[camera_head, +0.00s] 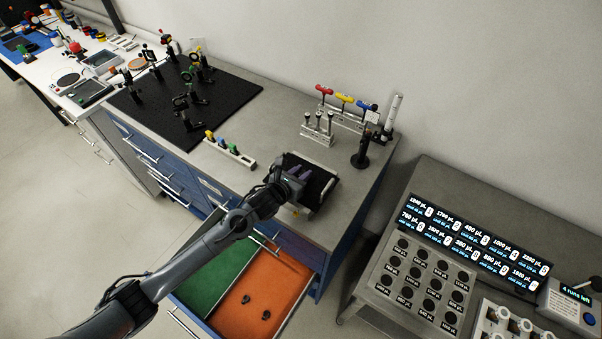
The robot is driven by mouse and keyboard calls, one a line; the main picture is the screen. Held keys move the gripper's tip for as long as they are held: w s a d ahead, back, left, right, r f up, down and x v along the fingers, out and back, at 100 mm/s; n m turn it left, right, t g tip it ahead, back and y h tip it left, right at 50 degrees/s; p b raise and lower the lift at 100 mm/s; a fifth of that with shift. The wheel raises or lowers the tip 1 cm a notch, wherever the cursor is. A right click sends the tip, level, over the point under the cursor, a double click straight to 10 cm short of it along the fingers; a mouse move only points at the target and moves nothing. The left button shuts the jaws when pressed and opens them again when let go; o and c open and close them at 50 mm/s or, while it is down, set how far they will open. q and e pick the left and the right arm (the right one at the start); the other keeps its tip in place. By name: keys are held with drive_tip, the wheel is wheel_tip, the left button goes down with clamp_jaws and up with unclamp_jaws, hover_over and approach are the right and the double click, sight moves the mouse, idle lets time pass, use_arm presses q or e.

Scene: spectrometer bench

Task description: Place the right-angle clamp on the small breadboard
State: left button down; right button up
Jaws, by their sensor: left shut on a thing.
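The small breadboard (325,180) is a black square plate near the front right of the bench. My left gripper (299,181) is over its left part. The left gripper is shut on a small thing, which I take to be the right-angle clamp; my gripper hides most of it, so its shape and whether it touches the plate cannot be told. My right gripper is not in view.
An open drawer below has a green section (215,280) and an orange section (262,290) with two small dark parts. A dark post on a base (361,150) and a rack of colored-handled tools (343,104) stand behind. A large black breadboard (225,103) lies left.

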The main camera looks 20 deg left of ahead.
use_arm(q)
drive_tip(key=c, duration=0.9)
unclamp_jaws()
